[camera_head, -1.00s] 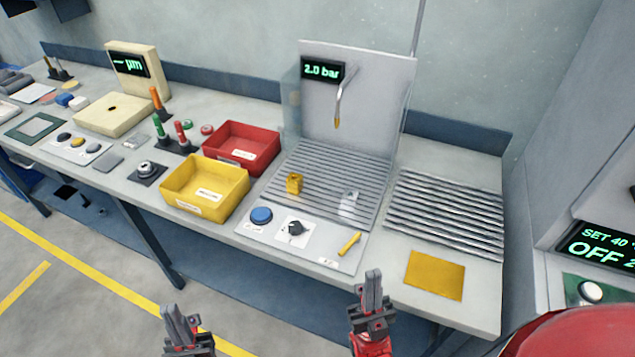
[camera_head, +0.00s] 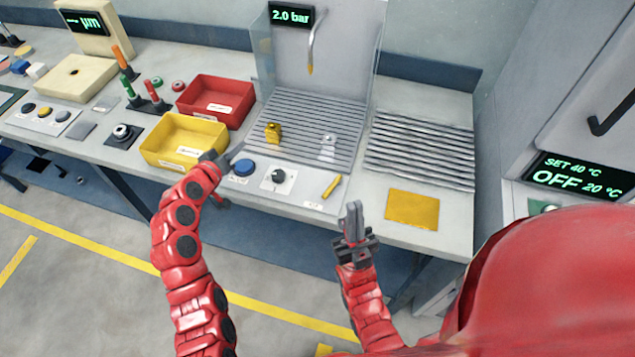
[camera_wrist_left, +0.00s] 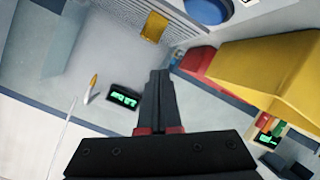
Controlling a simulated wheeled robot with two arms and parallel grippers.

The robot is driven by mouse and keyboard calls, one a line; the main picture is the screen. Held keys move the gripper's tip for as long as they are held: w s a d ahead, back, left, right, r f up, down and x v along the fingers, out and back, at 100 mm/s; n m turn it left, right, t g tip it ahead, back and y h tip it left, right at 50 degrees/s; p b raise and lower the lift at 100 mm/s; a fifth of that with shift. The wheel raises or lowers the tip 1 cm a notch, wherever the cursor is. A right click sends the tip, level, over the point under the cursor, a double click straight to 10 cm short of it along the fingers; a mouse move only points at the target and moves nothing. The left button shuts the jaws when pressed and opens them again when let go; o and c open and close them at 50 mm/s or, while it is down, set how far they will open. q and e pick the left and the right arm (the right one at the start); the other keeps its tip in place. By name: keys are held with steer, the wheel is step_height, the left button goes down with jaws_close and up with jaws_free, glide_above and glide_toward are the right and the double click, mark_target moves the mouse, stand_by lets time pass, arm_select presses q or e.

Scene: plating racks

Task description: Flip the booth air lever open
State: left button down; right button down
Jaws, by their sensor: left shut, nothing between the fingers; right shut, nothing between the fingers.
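The small yellow lever (camera_head: 332,187) lies slanted at the right end of the booth's front panel (camera_head: 305,190). My left gripper (camera_head: 238,152) is shut and empty, beside the yellow bin and near the blue button (camera_head: 244,167), left of the lever. Its closed fingers (camera_wrist_left: 158,75) also show in the left wrist view, where the lever is not seen. My right gripper (camera_head: 352,212) is shut and empty, pointing up in front of the bench edge, just below and right of the lever in the picture. The booth display (camera_head: 291,15) reads 2.0 bar.
A dark knob (camera_head: 279,176) sits between the blue button and the lever. The yellow bin (camera_head: 165,157) and red bin (camera_head: 205,112) stand to the left. A brass block (camera_head: 273,131) and a silver piece (camera_head: 327,147) are on the slatted booth floor. A gold plate (camera_head: 412,208) lies right.

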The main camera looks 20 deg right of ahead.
mark_target(332, 185)
arm_select(q)
steer(key=s+d+r+m+g+h, duration=0.25)
steer(key=s+d+m+g, duration=0.5)
steer(key=s+g, duration=0.4)
steer(key=shift+t, duration=0.85)
steer(key=b+x, duration=0.2)
steer(key=s+b+x, duration=0.1)
steer(key=b+x, duration=0.1)
steer(key=x, duration=0.1)
steer(key=b+x, duration=0.2)
steer(key=x, duration=0.1)
steer(key=shift+s+d+r+b, duration=0.1)
steer(key=shift+s+d+b, duration=0.05)
steer(key=shift+s+b, duration=0.2)
steer(key=shift+w+d+r+p, duration=0.15)
steer(key=shift+d+p, duration=0.55)
steer(key=shift+p, duration=0.45)
steer(key=f, duration=0.1)
steer(key=s+d+f+p, duration=0.1)
steer(key=f, duration=0.1)
steer(key=shift+s+d+n, duration=0.15)
steer(key=shift+d+n, duration=0.05)
steer(key=shift+n, duration=0.05)
steer(key=shift+s+d+f+p, duration=0.1)
steer(key=shift+s+f+p, duration=0.1)
steer(key=shift+p, duration=0.15)
steer(key=shift+f, duration=0.35)
